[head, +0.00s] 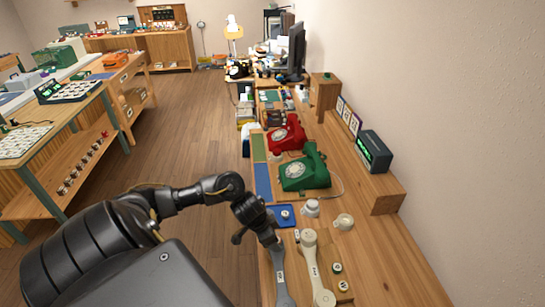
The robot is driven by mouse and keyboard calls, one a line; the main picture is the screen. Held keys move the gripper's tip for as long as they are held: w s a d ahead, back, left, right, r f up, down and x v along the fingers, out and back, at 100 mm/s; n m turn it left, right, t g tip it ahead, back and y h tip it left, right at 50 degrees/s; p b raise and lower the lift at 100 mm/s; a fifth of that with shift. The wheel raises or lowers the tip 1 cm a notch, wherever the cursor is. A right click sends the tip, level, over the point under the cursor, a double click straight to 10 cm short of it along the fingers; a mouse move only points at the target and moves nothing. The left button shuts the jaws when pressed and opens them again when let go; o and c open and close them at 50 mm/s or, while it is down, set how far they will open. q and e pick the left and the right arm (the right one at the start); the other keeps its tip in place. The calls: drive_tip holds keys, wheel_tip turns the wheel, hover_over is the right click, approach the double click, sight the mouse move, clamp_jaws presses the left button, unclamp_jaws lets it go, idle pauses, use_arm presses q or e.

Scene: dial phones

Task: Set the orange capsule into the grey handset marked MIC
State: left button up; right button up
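My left gripper (257,222), dark and partly blurred into its wrist, is low over the bench front, at the upper end of a grey handset (281,285). It overlaps that end in the picture; I cannot tell whether it touches or holds it. The grey handset lies lengthwise and has a small label too small to read. A cream handset (313,270) lies to its right. I cannot make out an orange capsule; it may be hidden or too small. A blue tray (275,224) with a small pale round piece lies just beyond the gripper. My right gripper is out of view.
Two pale cups (343,221) stand behind. A green phone (305,172) and red phone (287,134) stand farther back. A green-display box (374,150) sits by the wall. Bench at right front is clear.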

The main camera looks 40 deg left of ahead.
use_arm(q)
drive_tip(key=v, duration=1)
drive_tip(key=shift+r+p, duration=0.4)
drive_tip(key=shift+p, duration=0.05)
drive_tip(key=shift+s, duration=0.15)
